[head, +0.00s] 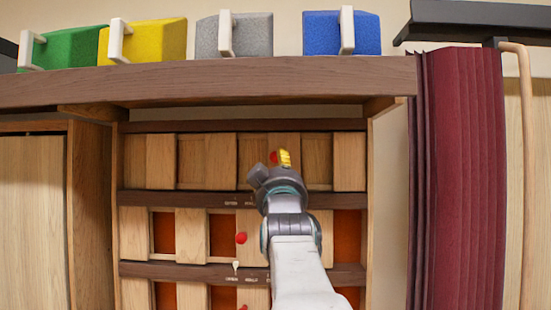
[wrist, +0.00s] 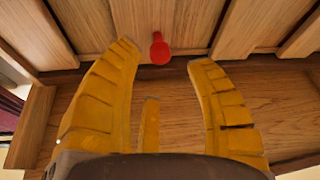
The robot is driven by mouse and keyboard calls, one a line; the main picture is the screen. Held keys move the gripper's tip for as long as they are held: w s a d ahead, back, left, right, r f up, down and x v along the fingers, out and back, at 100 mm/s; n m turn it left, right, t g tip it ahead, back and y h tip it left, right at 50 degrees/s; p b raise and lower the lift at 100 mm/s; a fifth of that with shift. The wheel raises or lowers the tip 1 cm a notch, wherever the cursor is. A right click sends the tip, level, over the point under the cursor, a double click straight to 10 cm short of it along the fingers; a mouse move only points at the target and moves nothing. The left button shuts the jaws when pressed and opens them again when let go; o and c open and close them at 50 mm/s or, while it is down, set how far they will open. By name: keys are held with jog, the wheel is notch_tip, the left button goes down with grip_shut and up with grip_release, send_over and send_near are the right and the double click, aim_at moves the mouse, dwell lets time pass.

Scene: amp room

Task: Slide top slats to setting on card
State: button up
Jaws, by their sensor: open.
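The top slats (head: 222,160) form a row of upright wooden boards in the cabinet, with wood showing in the gaps between them. Their red knob (head: 273,157) is partly beside my gripper (head: 285,158), and it also shows in the wrist view (wrist: 160,48). There, my gripper (wrist: 165,58) is open, with a yellow finger on each side of the knob; I see no contact. The dark rail (head: 165,198) under the top slats carries small pale marks too small to read. My arm hides part of this rail. I cannot make out a card.
The middle slats (head: 190,235) have orange-brown gaps and a red knob (head: 241,238); a lower row is partly visible. A brown shelf (head: 200,85) overhangs above, bearing green, yellow, grey and blue blocks (head: 342,33). A maroon curtain (head: 455,180) hangs at right.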

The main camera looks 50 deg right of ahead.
aim_at(276, 159)
jog(key=shift+w+d+r, duration=0.1)
jog(key=shift+w+r, duration=0.05)
jog(key=shift+r, duration=0.05)
jog(key=p+x, duration=0.3)
jog(key=x, duration=0.2)
jog(key=shift+p+x, duration=0.4)
jog(key=shift+x, duration=0.5)
grip_shut()
